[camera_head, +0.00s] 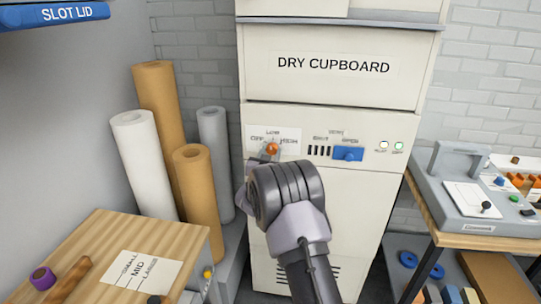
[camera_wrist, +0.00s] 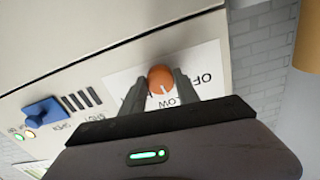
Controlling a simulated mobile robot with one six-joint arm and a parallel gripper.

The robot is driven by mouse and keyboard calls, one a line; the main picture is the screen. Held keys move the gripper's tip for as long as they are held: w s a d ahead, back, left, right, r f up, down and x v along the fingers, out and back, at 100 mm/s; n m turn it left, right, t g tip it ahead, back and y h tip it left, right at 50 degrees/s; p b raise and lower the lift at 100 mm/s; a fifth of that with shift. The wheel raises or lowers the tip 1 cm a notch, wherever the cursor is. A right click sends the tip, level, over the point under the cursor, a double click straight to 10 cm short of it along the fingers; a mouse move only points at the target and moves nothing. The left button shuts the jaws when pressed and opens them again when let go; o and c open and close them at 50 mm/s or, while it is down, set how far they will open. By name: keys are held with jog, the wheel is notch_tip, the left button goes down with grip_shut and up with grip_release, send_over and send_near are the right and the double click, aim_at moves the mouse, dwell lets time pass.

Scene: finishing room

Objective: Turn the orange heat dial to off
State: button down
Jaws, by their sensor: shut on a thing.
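In the wrist view the dial (camera_wrist: 161,77) is a round orange knob with a pale pointer line, which appears to point toward LOW. My gripper (camera_head: 267,154) reaches up to the panel from below. In the wrist view my gripper (camera_wrist: 162,84) has one dark finger on each side of the dial and is shut on it. The fingers and wrist partly cover the label.
A blue slider (camera_head: 348,153) and dark vent slots (camera_head: 319,152) lie right of the dial, with two small lamps (camera_head: 390,146) beyond. Paper rolls (camera_head: 145,165) stand left of the cupboard. A wooden bench (camera_head: 90,250) is front left, and a grey machine (camera_head: 470,195) stands right.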

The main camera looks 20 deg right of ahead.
jog(key=n, duration=0.5)
jog(key=shift+n+b, duration=0.3)
jog(key=shift+b, duration=0.05)
jog(key=shift+n, duration=2.3)
jog(key=c, duration=0.9)
grip_release()
jog(key=p+v, duration=0.2)
jog(key=v, duration=1.5)
jog(key=shift+s+f, duration=0.15)
jog(key=shift+s, duration=0.15)
